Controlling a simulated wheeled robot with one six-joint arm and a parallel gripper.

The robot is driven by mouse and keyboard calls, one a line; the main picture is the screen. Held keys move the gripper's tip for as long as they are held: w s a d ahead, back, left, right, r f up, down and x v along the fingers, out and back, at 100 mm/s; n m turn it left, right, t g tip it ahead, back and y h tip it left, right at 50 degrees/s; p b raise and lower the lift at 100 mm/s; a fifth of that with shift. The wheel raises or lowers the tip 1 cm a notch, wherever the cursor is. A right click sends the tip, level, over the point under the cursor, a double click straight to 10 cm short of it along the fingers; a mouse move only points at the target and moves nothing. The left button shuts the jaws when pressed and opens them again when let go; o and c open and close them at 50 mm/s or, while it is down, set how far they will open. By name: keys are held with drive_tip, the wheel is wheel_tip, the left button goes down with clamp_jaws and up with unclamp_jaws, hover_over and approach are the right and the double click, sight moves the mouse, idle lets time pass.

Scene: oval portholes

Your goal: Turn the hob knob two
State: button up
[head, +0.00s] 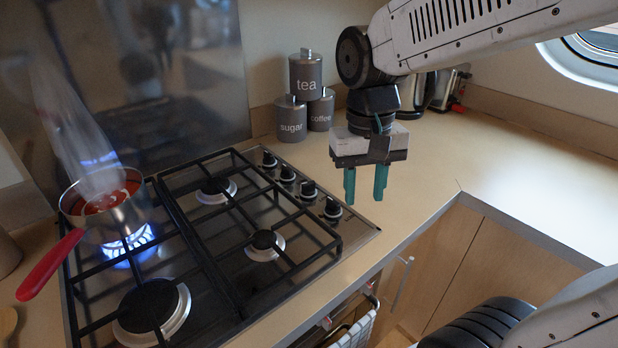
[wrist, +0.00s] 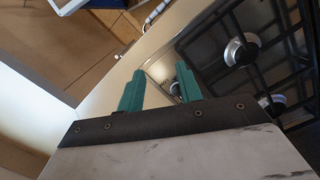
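The hob (head: 200,215) has several black knobs with silver bases in a row along its right side. Counting from the back, the second knob (head: 287,173) stands between the rear knob (head: 269,160) and the third knob (head: 308,189); I see no numbers on them. The front knob (head: 332,208) is nearest my gripper in the picture. My gripper (head: 364,196) points down with its two teal fingers apart and nothing between them. It hangs to the right of the knobs, touching none. In the wrist view my gripper (wrist: 160,88) is also open, with the hob (wrist: 255,55) beyond it.
A steaming pot (head: 110,215) with a red handle (head: 50,263) sits over a lit blue flame at the hob's left. Tea (head: 305,72), sugar (head: 291,118) and coffee (head: 321,110) canisters stand behind the knobs. The counter (head: 520,190) at right is clear.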

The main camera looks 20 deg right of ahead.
drive_tip(key=w+a+f+m, duration=0.15)
drive_tip(key=w+m, duration=0.25)
drive_tip(key=w, duration=0.4)
drive_tip(key=w+f+m, duration=0.3)
drive_tip(key=w+m, duration=0.2)
drive_tip(key=w, duration=0.2)
drive_tip(key=r+m+t, duration=0.1)
drive_tip(key=m, duration=0.5)
hover_over(308, 182)
drive_tip(key=shift+r, duration=0.15)
drive_tip(key=shift+m, duration=0.3)
drive_tip(key=shift+f+m, duration=0.3)
drive_tip(key=shift+f, duration=0.1)
wheel_tip(308, 182, down, 7)
drive_tip(key=shift+f, duration=0.1)
drive_tip(key=shift+c, duration=0.2)
